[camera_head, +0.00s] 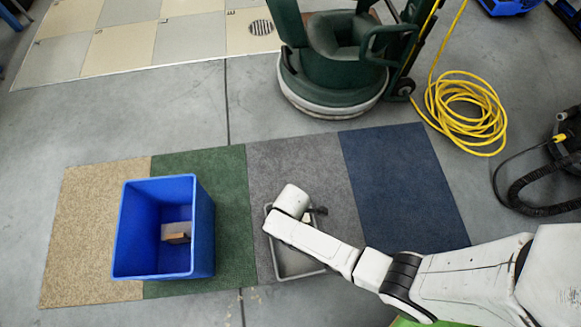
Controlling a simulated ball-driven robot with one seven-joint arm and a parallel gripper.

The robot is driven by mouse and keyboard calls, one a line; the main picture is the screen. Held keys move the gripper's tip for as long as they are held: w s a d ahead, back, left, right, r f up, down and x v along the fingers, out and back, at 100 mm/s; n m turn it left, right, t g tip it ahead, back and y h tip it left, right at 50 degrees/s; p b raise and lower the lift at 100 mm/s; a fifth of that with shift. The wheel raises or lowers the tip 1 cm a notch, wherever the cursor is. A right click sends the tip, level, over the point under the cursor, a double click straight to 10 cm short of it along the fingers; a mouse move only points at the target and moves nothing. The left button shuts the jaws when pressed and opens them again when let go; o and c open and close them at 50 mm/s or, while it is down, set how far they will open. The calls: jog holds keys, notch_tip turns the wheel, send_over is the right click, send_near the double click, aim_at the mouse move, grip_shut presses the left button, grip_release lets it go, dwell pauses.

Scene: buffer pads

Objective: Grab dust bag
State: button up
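My white arm reaches in from the right, and its end is above a grey tray (296,262) on the grey carpet square. My gripper is mostly hidden beneath the arm's end; a small dark part (319,211) shows beside it, and I cannot tell whether this is a finger or something else. The fingertips are not clear. The visible floor of the tray looks bare, but the arm covers much of it. A small brown and grey item (176,232) lies inside the blue bin (153,268); I cannot tell whether it is the dust bag.
The bin stands across the tan (88,195) and green carpet squares. A green floor machine (335,75) stands behind the carpet. A coiled yellow cable (466,117) and a black hose (535,195) lie at the right. The blue carpet square (398,180) is clear.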

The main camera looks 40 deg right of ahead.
jog(key=shift+c, duration=0.4)
grip_shut()
